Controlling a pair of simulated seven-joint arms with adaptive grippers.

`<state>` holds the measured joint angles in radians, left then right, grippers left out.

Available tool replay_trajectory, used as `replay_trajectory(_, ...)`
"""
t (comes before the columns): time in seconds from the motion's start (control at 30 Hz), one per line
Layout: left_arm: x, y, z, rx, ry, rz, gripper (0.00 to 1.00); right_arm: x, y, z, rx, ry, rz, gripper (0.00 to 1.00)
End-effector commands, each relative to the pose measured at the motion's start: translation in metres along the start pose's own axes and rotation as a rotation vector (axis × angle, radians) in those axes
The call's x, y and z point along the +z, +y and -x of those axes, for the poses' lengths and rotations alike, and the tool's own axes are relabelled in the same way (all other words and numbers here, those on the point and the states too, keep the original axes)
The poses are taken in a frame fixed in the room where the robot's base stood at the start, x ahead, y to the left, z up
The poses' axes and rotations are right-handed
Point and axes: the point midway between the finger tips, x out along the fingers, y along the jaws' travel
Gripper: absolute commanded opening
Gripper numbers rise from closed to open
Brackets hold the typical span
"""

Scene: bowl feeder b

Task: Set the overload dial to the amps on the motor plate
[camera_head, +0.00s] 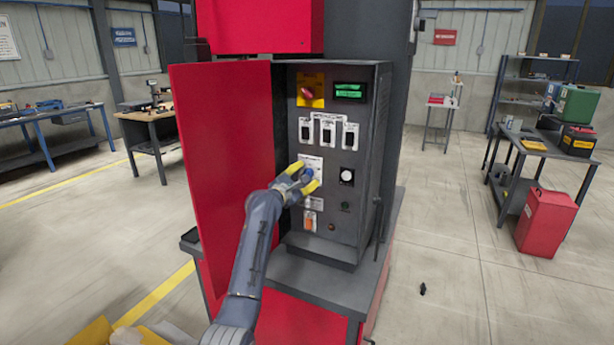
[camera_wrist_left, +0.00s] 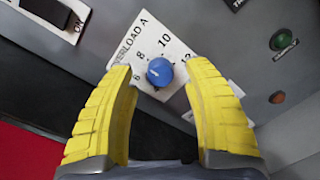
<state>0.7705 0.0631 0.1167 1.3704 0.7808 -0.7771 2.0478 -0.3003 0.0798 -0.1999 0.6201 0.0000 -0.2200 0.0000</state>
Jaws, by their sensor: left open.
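The blue overload dial (camera_wrist_left: 160,72) sits on a white plate (camera_wrist_left: 148,38) marked OVERLOAD A, with 6, 8, 10 and a partly hidden number around it. A small pale mark shows on the left of the dial's face; I cannot tell exactly which number it points at. In the head view the dial (camera_head: 308,173) is on the grey control panel. My left gripper (camera_head: 302,178) is open, with its yellow fingers on either side of the dial and gaps visible between. I cannot make out a motor plate. My right gripper is not in view.
The red cabinet door (camera_head: 225,160) stands open left of my left arm. Above the dial are several black switches (camera_head: 327,131), a red rotary switch (camera_head: 308,92) and a green display (camera_head: 349,91).

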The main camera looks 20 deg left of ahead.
Motion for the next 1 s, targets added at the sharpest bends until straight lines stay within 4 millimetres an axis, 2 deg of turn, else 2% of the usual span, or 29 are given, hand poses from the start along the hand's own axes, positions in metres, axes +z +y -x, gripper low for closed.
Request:
replay_trajectory(0.23, 0.000, 0.000, -0.013, 0.000, 0.000, -0.001, 0.51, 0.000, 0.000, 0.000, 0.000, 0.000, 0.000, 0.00)
replay_trajectory(0.67, 0.000, 0.000, -0.015, 0.000, 0.001, -0.001, 0.51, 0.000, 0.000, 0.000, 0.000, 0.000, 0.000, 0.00)
replay_trajectory(1.0, 0.000, 0.000, -0.015, 0.000, 0.001, -0.001, 0.11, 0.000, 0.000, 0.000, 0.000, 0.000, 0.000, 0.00)
